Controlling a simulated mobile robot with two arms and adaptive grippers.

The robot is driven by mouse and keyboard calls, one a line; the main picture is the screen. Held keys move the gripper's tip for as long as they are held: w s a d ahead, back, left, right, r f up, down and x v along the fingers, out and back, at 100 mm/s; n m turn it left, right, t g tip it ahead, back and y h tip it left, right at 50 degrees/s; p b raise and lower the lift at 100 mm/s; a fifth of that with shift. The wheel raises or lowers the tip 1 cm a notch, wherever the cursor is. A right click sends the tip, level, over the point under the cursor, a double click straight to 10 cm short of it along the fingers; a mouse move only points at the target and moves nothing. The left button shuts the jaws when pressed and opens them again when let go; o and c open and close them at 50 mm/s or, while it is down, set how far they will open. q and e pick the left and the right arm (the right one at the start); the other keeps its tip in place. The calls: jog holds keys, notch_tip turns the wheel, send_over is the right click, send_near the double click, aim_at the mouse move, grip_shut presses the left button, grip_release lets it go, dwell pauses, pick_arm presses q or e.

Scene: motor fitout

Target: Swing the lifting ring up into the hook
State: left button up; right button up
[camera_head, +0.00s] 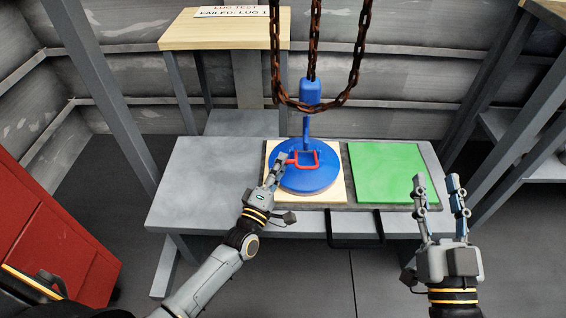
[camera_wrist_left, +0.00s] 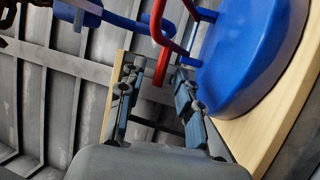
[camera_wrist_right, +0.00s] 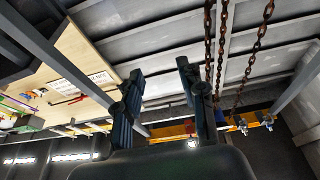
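The red lifting ring (camera_head: 304,161) stands over the top of a round blue motor body (camera_head: 312,181); whether it is fully upright is hard to tell. A blue hook block (camera_head: 311,91) hangs from rusty chains, its thin blue shank (camera_head: 306,127) reaching down behind the ring. My left gripper (camera_head: 278,162) is at the ring's left side. In the left wrist view its fingers (camera_wrist_left: 158,82) are apart, with the red ring bar (camera_wrist_left: 162,45) at the gap between the tips; contact is not clear. My right gripper (camera_head: 437,185) is open and empty, right of the green panel.
The motor sits on a pale wooden square (camera_head: 335,190) on a grey bench (camera_head: 195,180), beside a green square (camera_head: 387,172). A chain loop (camera_head: 347,92) hangs in front of the hook block. A red cabinet (camera_head: 45,225) stands at left, a wooden-topped stand (camera_head: 225,33) behind.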

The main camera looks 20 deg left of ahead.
pick_arm(q)
jog(key=shift+x, duration=1)
pick_arm(e)
jog(key=shift+s+r+t+y, duration=0.2)
jog(key=shift+r+t, duration=0.05)
jog(key=shift+r, duration=0.2)
jog(key=shift+s+r+t+y, duration=0.15)
jog(key=shift+r+t+y, duration=0.1)
jog(key=shift+r, duration=0.15)
pick_arm(q)
grip_shut()
pick_arm(e)
jog(key=shift+w+f, duration=0.1)
